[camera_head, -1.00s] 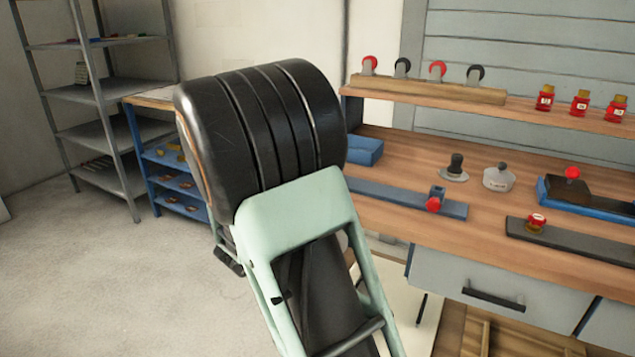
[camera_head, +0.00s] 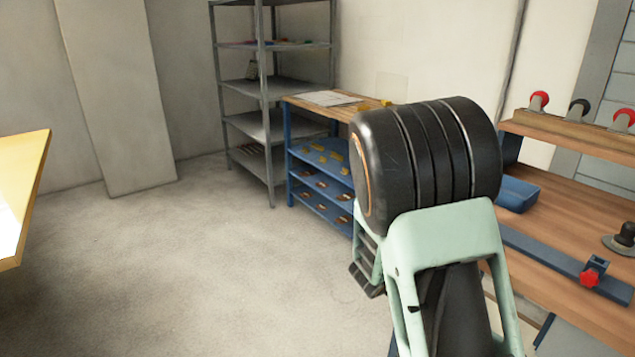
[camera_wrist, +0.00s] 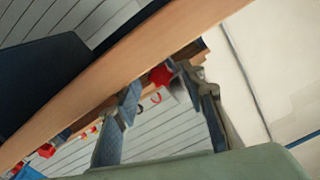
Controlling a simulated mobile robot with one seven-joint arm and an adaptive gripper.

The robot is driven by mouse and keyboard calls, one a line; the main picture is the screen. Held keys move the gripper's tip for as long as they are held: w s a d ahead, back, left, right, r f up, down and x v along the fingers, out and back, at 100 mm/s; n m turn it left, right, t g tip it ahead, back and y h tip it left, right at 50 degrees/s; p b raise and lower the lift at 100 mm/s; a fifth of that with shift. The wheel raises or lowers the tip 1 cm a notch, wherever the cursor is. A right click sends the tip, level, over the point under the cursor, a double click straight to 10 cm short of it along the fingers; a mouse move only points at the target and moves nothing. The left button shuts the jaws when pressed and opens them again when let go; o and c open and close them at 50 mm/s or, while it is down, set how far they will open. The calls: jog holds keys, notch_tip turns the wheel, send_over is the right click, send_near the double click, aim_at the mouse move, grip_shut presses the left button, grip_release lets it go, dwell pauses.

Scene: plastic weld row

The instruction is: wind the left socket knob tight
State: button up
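A red knob (camera_head: 591,274) sits on a blue clamp on the long blue-grey rail (camera_head: 545,253) at the bench's front, at the right of the head view. It may be the left socket knob; no label shows. In the wrist view my gripper (camera_wrist: 157,84) has its two blue-grey fingers spread apart. A red thing (camera_wrist: 160,76) shows between the fingertips, seemingly beyond them; I cannot tell which red part it is or whether it touches a finger. In the head view my dark arm link and green link hide the gripper.
The wooden bench (camera_head: 570,218) bears a blue bin (camera_head: 517,194) and a black knob (camera_head: 626,235). A raised ledge (camera_head: 575,132) holds red and black wheels. A blue shelf cart (camera_head: 290,165) and a grey rack (camera_head: 262,85) stand behind. A yellow table edge (camera_head: 28,190) is at left; floor between is clear.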

jog(key=n+p, duration=0.3)
jog(key=shift+r+n, duration=0.3)
jog(key=shift+r, duration=0.05)
jog(key=p+v, duration=0.2)
jog(key=v, duration=0.9)
jog(key=w+a+r+n+t+y+p, duration=0.1)
jog(key=w+a+n+t+y+p, duration=0.25)
jog(key=w+a+n+y, duration=0.6)
jog(key=a+r+n+g+y+p, duration=0.2)
jog(key=a+n, duration=0.5)
jog(key=a, duration=0.7)
jog(key=r+y+p, duration=0.1)
jog(key=y+p, duration=0.1)
jog(key=y, duration=0.1)
jog(key=shift+r+g+y, duration=0.1)
jog(key=shift+g+y, duration=0.15)
